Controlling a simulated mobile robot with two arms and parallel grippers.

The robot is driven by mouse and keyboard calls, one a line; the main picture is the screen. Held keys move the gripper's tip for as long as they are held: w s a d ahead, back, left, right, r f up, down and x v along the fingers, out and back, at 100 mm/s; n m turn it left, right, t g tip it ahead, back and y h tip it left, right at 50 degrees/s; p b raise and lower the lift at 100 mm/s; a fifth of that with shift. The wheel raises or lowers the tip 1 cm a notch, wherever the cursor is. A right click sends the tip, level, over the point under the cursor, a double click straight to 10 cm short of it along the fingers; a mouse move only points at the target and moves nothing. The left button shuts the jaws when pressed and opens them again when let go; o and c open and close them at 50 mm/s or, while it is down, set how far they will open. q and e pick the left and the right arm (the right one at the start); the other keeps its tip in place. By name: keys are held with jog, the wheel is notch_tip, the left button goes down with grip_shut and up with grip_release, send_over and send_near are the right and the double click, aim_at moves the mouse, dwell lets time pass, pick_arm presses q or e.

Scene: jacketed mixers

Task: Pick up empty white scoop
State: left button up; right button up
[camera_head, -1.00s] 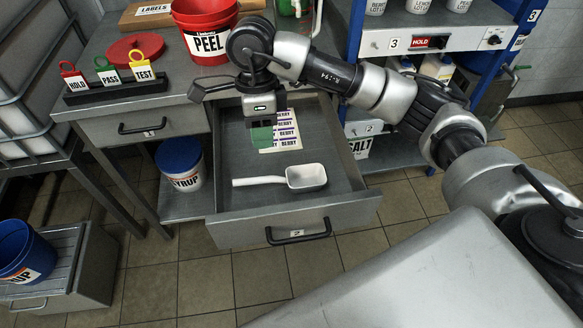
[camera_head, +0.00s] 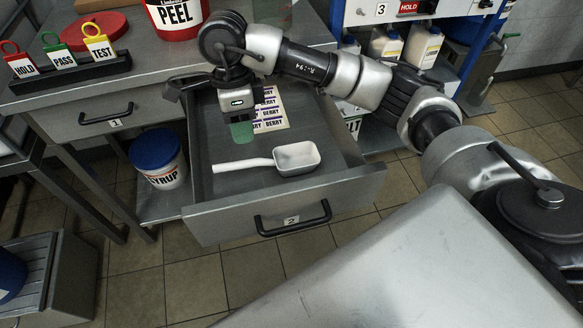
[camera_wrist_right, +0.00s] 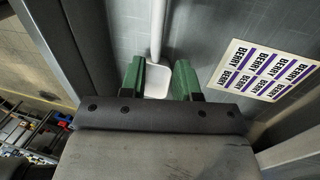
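The empty white scoop (camera_head: 296,158) lies in the open drawer marked 2 (camera_head: 200,215), its handle pointing left in the head view. In the right wrist view the scoop (camera_wrist_right: 158,78) shows between the two green fingers, its handle running up the picture. My right gripper (camera_head: 242,133) hangs over the drawer, behind the scoop's handle in the head view. In the wrist view my right gripper (camera_wrist_right: 160,75) is open, fingers apart; no contact with the scoop is visible. My left gripper is not in view.
A sheet of BERRY labels (camera_head: 270,110) lies in the drawer behind the scoop. A SYRUP bucket (camera_head: 158,158) stands left of the drawer. The PEEL bucket (camera_head: 176,15) and a rack of HOLD, PASS and TEST tags (camera_head: 68,72) stand on the counter. The drawer's walls surround the scoop.

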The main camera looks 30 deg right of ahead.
aim_at(250, 166)
jog(key=f, duration=0.2)
jog(key=s+f, duration=0.1)
jog(key=f, duration=0.2)
jog(key=shift+a+f, duration=0.15)
jog(key=f, duration=0.2)
jog(key=s+f, duration=0.1)
jog(key=f, duration=0.1)
jog(key=shift+s+a+b, duration=0.15)
jog(key=shift+b, duration=0.15)
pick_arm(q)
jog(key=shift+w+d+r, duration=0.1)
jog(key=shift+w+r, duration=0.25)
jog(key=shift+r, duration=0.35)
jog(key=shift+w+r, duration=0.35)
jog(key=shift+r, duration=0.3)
pick_arm(e)
jog(key=shift+f, duration=0.55)
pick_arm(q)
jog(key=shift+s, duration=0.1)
pick_arm(e)
grip_shut()
